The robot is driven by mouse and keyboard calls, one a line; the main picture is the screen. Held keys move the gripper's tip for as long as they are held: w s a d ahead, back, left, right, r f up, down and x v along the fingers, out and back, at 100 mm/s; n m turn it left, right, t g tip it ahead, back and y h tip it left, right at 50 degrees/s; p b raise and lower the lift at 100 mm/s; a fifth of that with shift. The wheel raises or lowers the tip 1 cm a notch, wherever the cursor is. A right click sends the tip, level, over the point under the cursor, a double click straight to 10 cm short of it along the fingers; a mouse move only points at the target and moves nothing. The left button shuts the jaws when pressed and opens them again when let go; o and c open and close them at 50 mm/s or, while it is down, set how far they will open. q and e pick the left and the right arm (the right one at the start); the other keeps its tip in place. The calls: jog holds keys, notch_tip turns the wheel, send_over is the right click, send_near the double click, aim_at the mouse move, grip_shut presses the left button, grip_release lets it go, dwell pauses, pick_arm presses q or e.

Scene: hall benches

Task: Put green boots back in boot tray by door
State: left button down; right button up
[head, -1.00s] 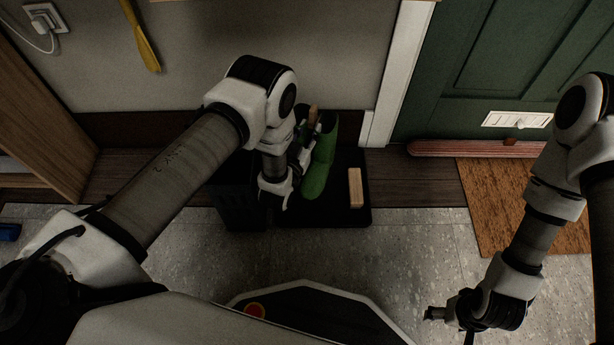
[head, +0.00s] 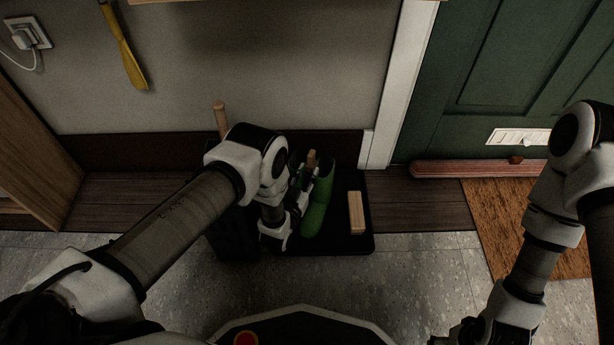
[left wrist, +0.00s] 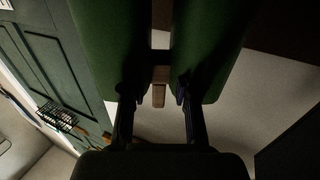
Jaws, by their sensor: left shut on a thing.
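The green boots (head: 318,205) stand over the black boot tray (head: 340,246), toe toward me. In the head view one boot shows clearly and my arm covers the rest. The left wrist view shows two green boot shafts (left wrist: 108,45) side by side, joined by a dark bar with a small wooden piece (left wrist: 159,92). My left gripper (head: 304,182) is shut on the boots at their upper part. I cannot tell whether the soles touch the tray. My right gripper (head: 468,333) is low at the bottom edge, partly cut off; its jaws are unclear.
A wooden block (head: 356,212) lies in the tray's right part. A dark bin (head: 232,240) stands left of the tray, mostly behind my arm. A green door (head: 500,75), red draught roll (head: 470,169) and brown mat (head: 490,220) are at right. A yellow shoehorn-like thing (head: 130,60) hangs on the wall.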

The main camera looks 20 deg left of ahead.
pick_arm(q)
jog(key=shift+f, duration=0.15)
jog(key=c, duration=0.9)
grip_release()
jog(key=shift+o, duration=0.2)
jog(key=shift+r, duration=0.3)
jog(key=s+a+p, duration=0.1)
jog(key=s+p, duration=0.4)
jog(key=s, duration=0.7)
jog(key=shift+a+f, duration=0.15)
